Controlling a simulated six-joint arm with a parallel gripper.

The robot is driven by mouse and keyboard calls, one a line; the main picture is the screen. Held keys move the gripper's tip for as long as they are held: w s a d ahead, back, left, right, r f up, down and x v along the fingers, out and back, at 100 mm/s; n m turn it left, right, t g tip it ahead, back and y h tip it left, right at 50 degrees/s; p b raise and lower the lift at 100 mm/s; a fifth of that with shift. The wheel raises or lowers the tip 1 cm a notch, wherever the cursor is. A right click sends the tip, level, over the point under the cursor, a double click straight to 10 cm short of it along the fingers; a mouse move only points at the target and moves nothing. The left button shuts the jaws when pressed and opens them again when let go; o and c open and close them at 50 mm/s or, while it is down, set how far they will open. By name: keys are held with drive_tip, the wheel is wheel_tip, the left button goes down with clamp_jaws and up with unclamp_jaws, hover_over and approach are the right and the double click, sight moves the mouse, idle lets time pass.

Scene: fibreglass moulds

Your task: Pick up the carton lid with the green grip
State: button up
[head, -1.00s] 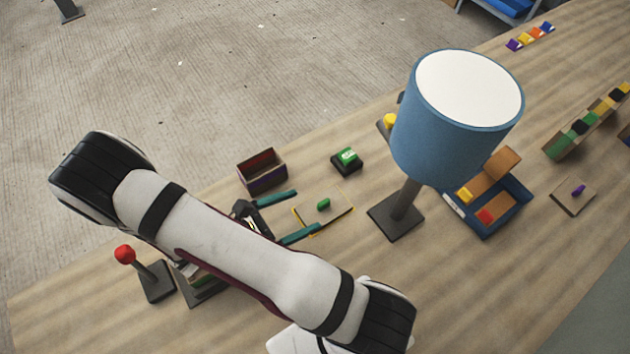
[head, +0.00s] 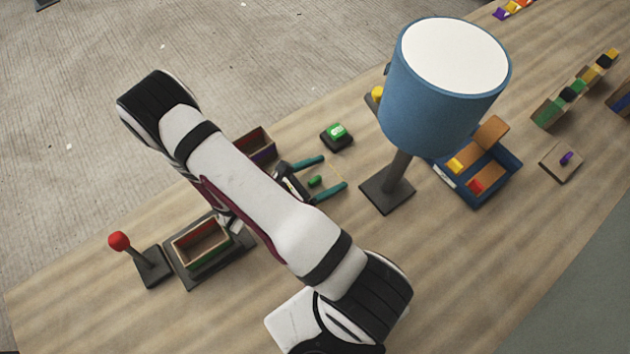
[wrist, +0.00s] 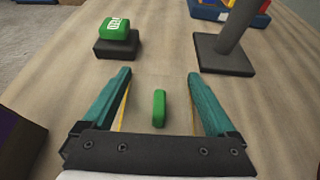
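The lid's green grip (head: 314,181) shows in the head view between the fingers of my gripper (head: 334,171). In the wrist view the green grip (wrist: 158,108) is a small upright block, centred between the two teal fingers of my gripper (wrist: 158,73). The fingers are wide open, with a clear gap on each side of the grip. The lid (wrist: 175,115) is a flat, wood-coloured plate much like the table, with thin yellow edges close beside the fingers. The near part of the lid is hidden by the gripper body.
A blue-shaded lamp (head: 388,194) stands right of my gripper. A green block on a dark base (head: 337,136) and an open box (head: 256,146) are behind. A framed open carton (head: 202,244) and red-knobbed lever (head: 119,241) are left. A purple-gripped plate (head: 560,163) lies far right.

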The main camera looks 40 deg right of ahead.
drive_tip(key=c, duration=0.3)
drive_tip(key=shift+r, duration=0.1)
